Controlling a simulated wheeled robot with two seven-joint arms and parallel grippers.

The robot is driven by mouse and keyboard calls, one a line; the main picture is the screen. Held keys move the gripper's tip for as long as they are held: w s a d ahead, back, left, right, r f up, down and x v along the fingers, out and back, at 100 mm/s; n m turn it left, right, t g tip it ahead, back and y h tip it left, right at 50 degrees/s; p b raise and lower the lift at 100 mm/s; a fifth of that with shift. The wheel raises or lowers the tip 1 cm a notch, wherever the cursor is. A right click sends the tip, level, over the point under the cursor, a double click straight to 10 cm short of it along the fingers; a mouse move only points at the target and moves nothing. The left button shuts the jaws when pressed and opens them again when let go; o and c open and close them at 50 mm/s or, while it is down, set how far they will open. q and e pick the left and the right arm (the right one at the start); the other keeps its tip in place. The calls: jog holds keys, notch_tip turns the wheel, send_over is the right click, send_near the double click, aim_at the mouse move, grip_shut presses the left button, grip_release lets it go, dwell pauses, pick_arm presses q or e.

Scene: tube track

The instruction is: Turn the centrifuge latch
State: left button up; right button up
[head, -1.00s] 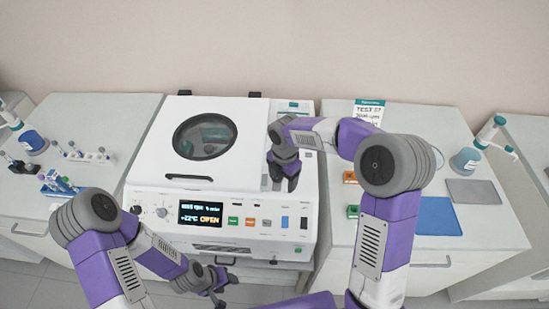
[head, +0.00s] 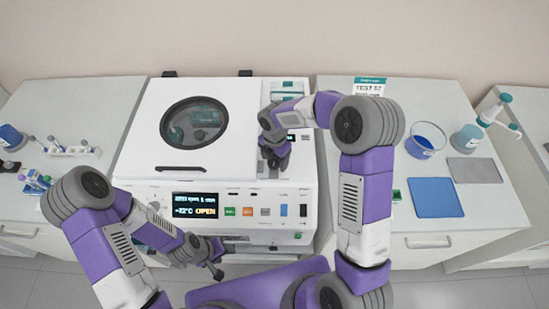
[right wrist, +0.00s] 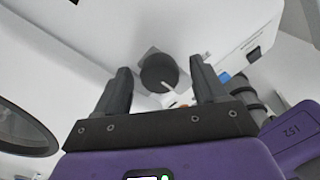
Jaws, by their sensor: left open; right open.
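The white centrifuge (head: 145,170) stands in the middle of the head view. Its lid (head: 240,110) with a round window lies down, and its display (head: 195,205) reads OPEN. In the right wrist view a dark round knob, apparently the latch (right wrist: 158,72), has a pale line on it and shows between my fingers. My right gripper (head: 274,168) is over the right part of the centrifuge top and hides the latch in the head view. Its jaws (right wrist: 160,64) are open around the knob's sides in the picture; I cannot tell whether they touch it. My left gripper (head: 218,268) is open, low before the centrifuge front.
Tube racks (head: 72,150) stand on the left bench. The floor in front is open.

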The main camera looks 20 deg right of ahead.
jog(key=c, duration=1.1)
jog(key=shift+o, duration=0.2)
jog(key=shift+m, duration=0.3)
jog(key=m+b, duration=0.1)
jog(key=m, duration=0.3)
jog(key=m+b, duration=0.1)
jog(key=m, duration=0.3)
jog(key=shift+s+m, duration=0.1)
jog(key=shift+m, duration=0.2)
jog(key=m+b, duration=0.1)
jog(key=m, duration=0.7)
jog(key=shift+s+r, duration=0.1)
jog(key=shift+m, duration=0.5)
